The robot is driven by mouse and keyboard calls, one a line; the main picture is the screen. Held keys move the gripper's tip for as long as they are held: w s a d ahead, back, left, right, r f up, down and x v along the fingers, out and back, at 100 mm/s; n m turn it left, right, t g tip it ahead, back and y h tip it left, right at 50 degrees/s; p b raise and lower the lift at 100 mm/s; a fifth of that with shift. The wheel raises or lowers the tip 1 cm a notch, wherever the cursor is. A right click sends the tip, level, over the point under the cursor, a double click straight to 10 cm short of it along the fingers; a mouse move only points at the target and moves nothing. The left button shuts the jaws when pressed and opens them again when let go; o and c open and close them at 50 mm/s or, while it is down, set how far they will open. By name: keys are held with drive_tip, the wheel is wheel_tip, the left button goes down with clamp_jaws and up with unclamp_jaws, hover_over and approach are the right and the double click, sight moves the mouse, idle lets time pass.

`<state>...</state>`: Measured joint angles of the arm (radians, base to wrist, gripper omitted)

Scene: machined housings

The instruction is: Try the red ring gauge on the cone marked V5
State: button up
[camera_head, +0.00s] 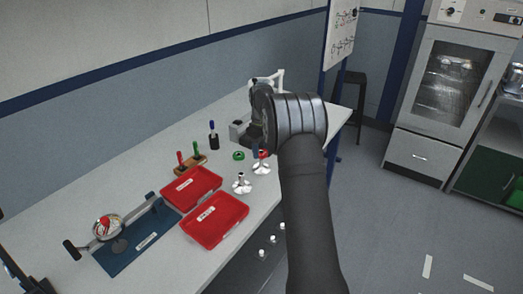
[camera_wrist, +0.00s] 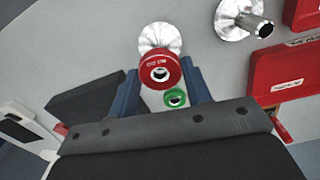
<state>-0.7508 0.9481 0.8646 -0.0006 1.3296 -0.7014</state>
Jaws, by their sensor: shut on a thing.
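My gripper (camera_wrist: 160,68) is shut on the red ring gauge (camera_wrist: 158,78), with a blue finger on each side of it. The ring has a pale label that is too small to read. In the wrist view a shiny metal cone's round flange (camera_wrist: 151,35) shows just behind the ring, which hides most of that cone. In the head view the red ring (camera_head: 264,154) appears at the top of the right-hand cone (camera_head: 261,168); I cannot tell whether they touch. A second cone (camera_head: 242,186) stands to the left, also in the wrist view (camera_wrist: 240,20). No V5 mark is legible.
A green ring (camera_head: 238,156) lies on the bench near the cones. Two red trays (camera_head: 240,211) stand to the left. A wooden block (camera_head: 188,168) holds red- and green-handled tools. A blue-based fixture (camera_head: 140,246) is at the near left.

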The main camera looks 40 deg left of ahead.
drive_tip(key=shift+r, duration=1.65)
drive_tip(key=shift+r, duration=2.55)
